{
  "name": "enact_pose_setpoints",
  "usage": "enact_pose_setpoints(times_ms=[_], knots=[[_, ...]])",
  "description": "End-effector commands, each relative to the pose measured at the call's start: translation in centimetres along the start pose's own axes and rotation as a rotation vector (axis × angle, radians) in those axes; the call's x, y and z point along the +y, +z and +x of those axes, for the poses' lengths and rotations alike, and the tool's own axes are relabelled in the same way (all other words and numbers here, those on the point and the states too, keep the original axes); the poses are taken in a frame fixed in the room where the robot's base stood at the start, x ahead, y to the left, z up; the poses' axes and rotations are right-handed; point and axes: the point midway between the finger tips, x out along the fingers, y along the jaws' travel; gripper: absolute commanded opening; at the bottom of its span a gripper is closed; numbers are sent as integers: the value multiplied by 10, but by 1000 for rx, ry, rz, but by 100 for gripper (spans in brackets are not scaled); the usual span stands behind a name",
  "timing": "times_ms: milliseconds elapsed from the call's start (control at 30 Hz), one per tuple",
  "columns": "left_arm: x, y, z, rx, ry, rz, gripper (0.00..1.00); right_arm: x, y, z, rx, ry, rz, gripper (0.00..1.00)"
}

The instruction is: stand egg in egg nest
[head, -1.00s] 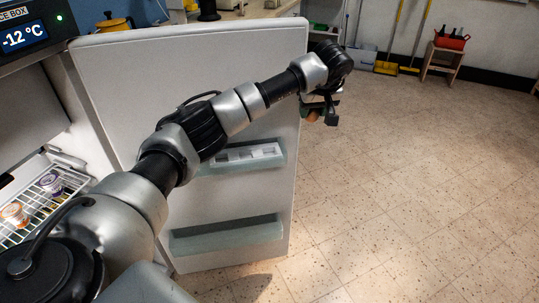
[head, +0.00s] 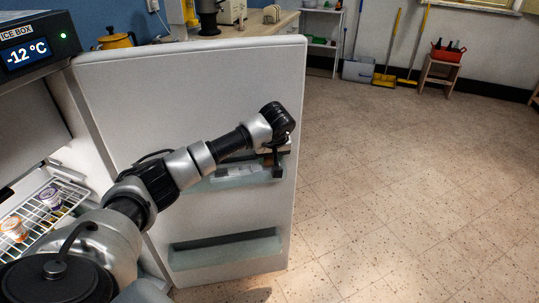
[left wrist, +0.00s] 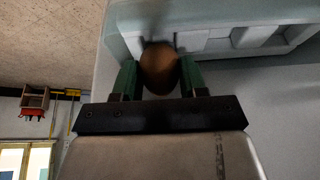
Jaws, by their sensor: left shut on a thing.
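A brown egg (left wrist: 158,66) is between the green fingers of my left gripper (left wrist: 159,80) in the left wrist view, and the fingers are shut on it. The white egg nest (left wrist: 262,36) with its pockets lies in the upper door bin, beyond and to the right of the egg in that view. In the head view the nest (head: 232,172) is partly hidden by my arm. My left gripper (head: 272,160) is at the right end of this bin; the egg itself is hard to make out there. I cannot tell whether the egg touches the nest. My right gripper is not in view.
The open fridge door (head: 200,80) carries the pale upper bin (head: 212,185) and an empty-looking lower bin (head: 225,250). Several small cups stand on a wire rack (head: 65,205) inside the fridge at left. The floor at right is clear.

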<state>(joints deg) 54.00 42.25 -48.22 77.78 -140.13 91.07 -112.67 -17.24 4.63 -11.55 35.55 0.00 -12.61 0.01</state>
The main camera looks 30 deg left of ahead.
Motion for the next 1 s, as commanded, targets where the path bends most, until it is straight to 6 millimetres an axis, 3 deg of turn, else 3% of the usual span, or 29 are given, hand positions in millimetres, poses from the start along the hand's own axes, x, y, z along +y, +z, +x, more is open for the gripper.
enact_pose_setpoints(times_ms=[467,500,533,833,1000], knots=[[0,2,7,2,2,0,19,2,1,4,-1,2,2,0],[0,2,6,1,2,0,47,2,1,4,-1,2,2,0],[0,2,6,1,2,0,52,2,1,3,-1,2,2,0],[0,2,5,1,1,0,53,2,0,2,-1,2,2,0],[1,-2,-12,4,5,1,53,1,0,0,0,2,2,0]])
